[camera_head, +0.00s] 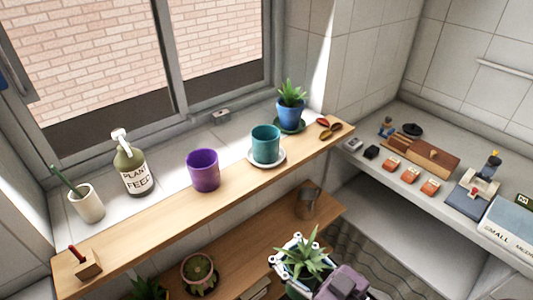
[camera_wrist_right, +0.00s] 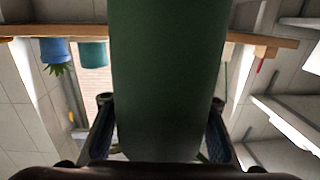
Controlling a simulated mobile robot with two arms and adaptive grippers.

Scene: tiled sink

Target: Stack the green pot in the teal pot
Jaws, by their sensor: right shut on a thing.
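The teal pot (camera_head: 266,145) stands upright on a white saucer (camera_head: 281,161) on the wooden shelf. It also shows upside down in the wrist view (camera_wrist_right: 93,54). My right gripper (camera_head: 299,260) is in front of and below the shelf, at the bottom of the head view. It is shut on the green pot (camera_wrist_right: 165,75), which fills the middle of the wrist view between the two fingers. A spiky plant (camera_head: 304,256) grows from the held pot. The fingers and leaves hide most of this pot in the head view. My left gripper is out of view.
A purple pot (camera_head: 203,171) stands left of the teal pot, and a blue potted plant (camera_head: 291,106) stands right behind it. Sunglasses (camera_head: 329,129) lie at the shelf's right end. A lower shelf (camera_head: 237,250) holds a cactus pot (camera_head: 199,273) and a metal can (camera_head: 307,202).

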